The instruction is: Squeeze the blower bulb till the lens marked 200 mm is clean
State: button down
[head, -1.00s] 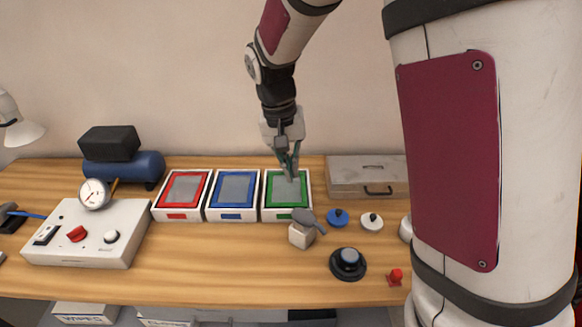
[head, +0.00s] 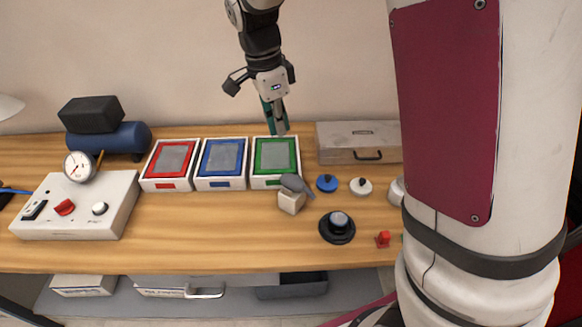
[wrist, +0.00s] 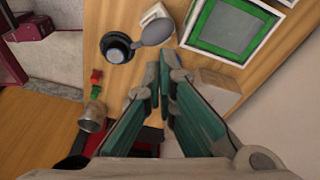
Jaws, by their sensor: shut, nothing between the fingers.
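A grey blower bulb (head: 292,183) with a pointed nozzle rests on a small white block (head: 291,203) in front of the green-framed tray. The bulb also shows in the wrist view (wrist: 157,31). A dark round mount (head: 337,237) with a glossy blue-grey top, which may be the lens, stands to the right of and nearer than the bulb. No 200 mm mark is readable, and I cannot tell how clean the glass is. My gripper (head: 280,131) is shut and empty, its teal fingers in front of the back edge of the green-framed tray in the head view.
Red (head: 171,160), blue (head: 221,160) and green (head: 275,157) framed trays stand in a row. A blue knob (head: 327,183), a white knob (head: 361,186) and a red piece (head: 383,239) lie at right. A grey case (head: 358,143) stands behind. The front left-middle worktop is clear.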

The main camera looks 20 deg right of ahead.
aim_at(291, 175)
jog(key=m, duration=0.3)
jog(key=shift+r+m, duration=0.2)
jog(key=shift+m, duration=0.2)
jog(key=shift+d+f, duration=0.1)
jog(key=f, duration=0.4)
jog(key=d+f+p, duration=0.1)
jog(key=f, duration=0.3)
jog(key=d+f, duration=0.1)
jog(key=f, duration=0.3)
jog(key=shift+s+f, duration=0.15)
jog(key=shift+f, duration=0.75)
